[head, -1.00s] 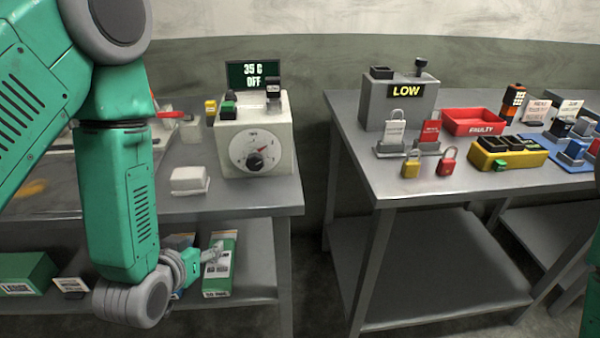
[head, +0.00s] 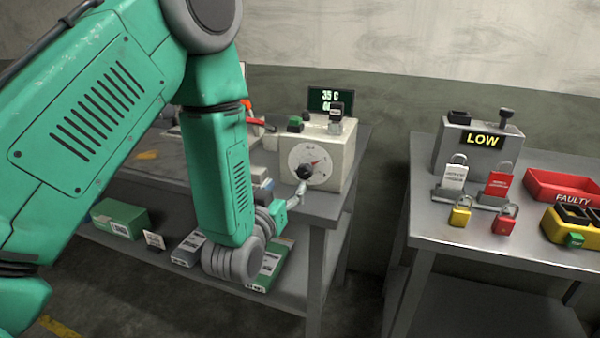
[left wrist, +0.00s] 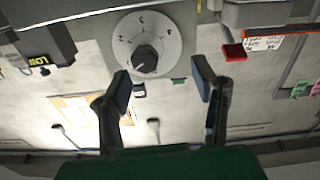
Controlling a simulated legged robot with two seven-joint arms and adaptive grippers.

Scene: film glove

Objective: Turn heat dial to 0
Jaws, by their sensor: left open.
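The heat dial (head: 316,160) is a round white plate with a black knob (head: 304,172) on the front of a pale box (head: 345,158). A small screen (head: 330,98) behind the box reads 35 C; its lower line is partly hidden. My left gripper (head: 301,190) is just below and in front of the knob, partly hidden by my wrist. In the left wrist view the dial (left wrist: 169,30) appears upside down, with its knob (left wrist: 147,58) above and between my open fingers (left wrist: 161,78). The fingers look empty and apart from the knob. My right gripper is out of view.
A black switch block (head: 336,110) and a green button (head: 295,124) are on top of the box. The shelf below holds several cartons (head: 120,217). A second table (head: 425,205) with padlocks (head: 461,212) stands right, across a gap.

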